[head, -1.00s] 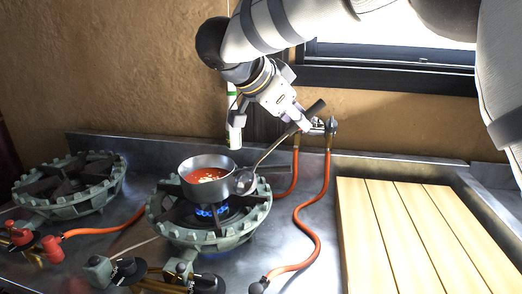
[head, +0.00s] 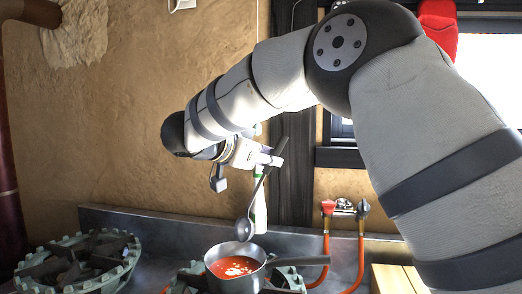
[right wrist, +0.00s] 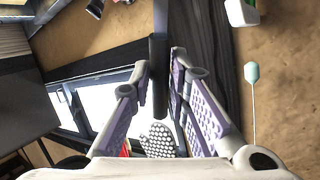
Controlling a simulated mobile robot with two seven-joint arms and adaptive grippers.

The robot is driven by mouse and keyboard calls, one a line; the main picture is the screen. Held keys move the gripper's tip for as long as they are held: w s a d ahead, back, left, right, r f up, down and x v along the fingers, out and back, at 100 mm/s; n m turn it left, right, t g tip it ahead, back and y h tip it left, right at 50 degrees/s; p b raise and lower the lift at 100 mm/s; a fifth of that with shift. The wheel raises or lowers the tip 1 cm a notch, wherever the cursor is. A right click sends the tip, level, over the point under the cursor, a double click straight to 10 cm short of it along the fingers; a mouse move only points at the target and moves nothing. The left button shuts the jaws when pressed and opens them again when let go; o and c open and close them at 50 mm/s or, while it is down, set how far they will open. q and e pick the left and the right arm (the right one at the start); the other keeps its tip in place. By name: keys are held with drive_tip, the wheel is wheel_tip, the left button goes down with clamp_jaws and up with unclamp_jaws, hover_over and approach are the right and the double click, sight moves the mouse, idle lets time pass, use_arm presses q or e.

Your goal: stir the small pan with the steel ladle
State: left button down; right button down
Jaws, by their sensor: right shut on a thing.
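The small pan (head: 236,287) stands at the bottom of the head view, with red sauce (head: 236,267) and pale bits inside. Its dark handle points right. The steel ladle (head: 245,229) hangs steeply tilted, bowl down. In the picture its bowl is just above the pan's far rim, apart from the sauce. My right gripper (head: 270,160) is shut on the upper part of the ladle's handle. In the right wrist view the dark handle (right wrist: 160,75) lies between the two fingers. My left gripper is not in view.
The pan is on a green burner (head: 283,280), mostly hidden. Another burner (head: 80,262) is at left. Red hoses (head: 326,250) and valves are behind at right, near a wooden board (head: 397,279). A white bottle (head: 261,212) is behind the ladle.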

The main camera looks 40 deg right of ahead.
drive_tip(key=shift+s+d+f, duration=0.15)
drive_tip(key=shift+d+f, duration=0.3)
drive_tip(key=shift+f, duration=0.35)
wheel_tip(320, 180, down, 7)
drive_tip(key=w+a, duration=0.1)
drive_tip(key=a, duration=0.2)
drive_tip(key=shift+w, duration=0.1)
